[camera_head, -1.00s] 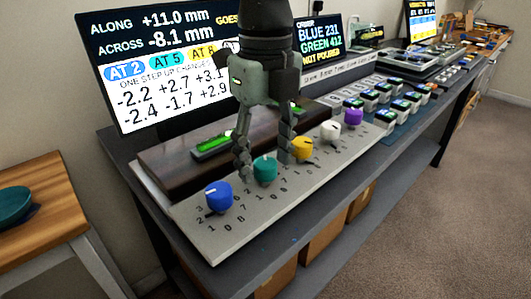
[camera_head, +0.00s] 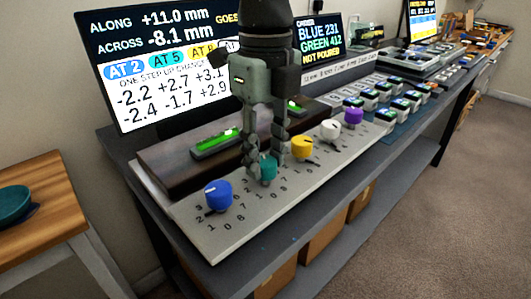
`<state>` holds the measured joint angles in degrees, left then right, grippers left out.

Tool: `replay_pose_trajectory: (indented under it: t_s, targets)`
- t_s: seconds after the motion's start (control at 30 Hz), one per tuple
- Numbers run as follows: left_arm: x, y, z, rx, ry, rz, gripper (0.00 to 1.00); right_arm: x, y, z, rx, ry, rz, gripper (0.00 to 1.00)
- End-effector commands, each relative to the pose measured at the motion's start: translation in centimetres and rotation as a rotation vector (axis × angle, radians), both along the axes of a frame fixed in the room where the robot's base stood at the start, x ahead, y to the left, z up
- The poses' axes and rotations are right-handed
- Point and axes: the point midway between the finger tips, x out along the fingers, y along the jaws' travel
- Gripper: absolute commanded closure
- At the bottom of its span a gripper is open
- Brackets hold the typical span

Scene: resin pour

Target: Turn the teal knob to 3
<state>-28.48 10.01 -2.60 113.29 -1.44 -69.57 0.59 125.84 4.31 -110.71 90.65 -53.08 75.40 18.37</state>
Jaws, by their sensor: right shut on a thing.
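The teal knob (camera_head: 268,170) stands on the light grey panel (camera_head: 222,242), between the blue knob and the yellow knob. My right gripper (camera_head: 268,165) comes down from above with a finger on each side of the teal knob and is shut on it. The fingers hide parts of the knob's sides, and I cannot read where its pointer stands. Small numbers are printed on the panel around the knobs. My left gripper is not in view.
A blue knob (camera_head: 217,195) stands to the left. A yellow knob (camera_head: 302,147), a white knob (camera_head: 329,130) and a purple knob (camera_head: 354,117) stand to the right. Behind are a dark wooden block (camera_head: 165,162) with green displays and a large screen (camera_head: 150,60) reading "AT 2, AT 5, AT 8".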

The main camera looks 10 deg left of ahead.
Motion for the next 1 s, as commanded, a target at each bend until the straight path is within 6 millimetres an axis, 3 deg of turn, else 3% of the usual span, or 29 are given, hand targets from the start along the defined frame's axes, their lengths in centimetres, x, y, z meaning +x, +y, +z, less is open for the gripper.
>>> replay_pose_trajectory:
  t_s: [1.0]
  targets:
    - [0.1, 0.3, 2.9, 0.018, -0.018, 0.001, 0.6, 0.1, 0.0, 0.0, 0.003, 0.0, 0.926, 0.97]
